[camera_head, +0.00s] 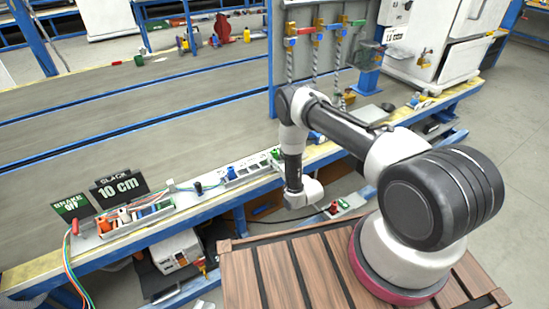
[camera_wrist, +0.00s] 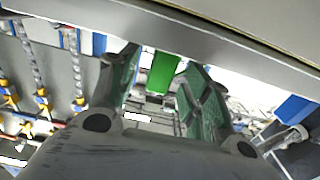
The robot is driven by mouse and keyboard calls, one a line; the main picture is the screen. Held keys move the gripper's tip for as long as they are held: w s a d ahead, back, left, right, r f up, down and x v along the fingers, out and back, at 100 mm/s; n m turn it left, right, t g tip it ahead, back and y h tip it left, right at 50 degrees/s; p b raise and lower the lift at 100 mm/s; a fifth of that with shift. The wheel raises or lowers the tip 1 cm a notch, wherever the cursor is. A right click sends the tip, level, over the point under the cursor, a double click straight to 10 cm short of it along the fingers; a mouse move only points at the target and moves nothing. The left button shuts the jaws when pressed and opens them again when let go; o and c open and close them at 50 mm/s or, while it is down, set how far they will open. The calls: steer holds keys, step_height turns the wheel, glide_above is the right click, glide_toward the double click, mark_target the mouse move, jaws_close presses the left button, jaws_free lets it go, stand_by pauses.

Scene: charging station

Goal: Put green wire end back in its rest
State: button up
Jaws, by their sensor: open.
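A green block (camera_wrist: 162,72), which may be the green wire end, shows between my fingers in the wrist view. I cannot tell whether the fingers touch it. My gripper (camera_wrist: 155,85) is open, with its two green-padded fingers spread on either side of it. In the head view my arm hangs down at the front edge of the bench, and the fingers cannot be made out. A small green piece (camera_head: 276,152) shows at the right end of a pale holder strip (camera_head: 250,170), just left of my arm. I cannot tell which slot is the green rest.
A blue plug (camera_head: 231,173) stands on the strip. Hanging chains (camera_head: 315,65) are behind my arm. The bench middle (camera_head: 170,130) is clear.

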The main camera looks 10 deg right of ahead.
steer(key=shift+x, duration=1.05)
steer(key=shift+c, duration=0.4)
jaws_close()
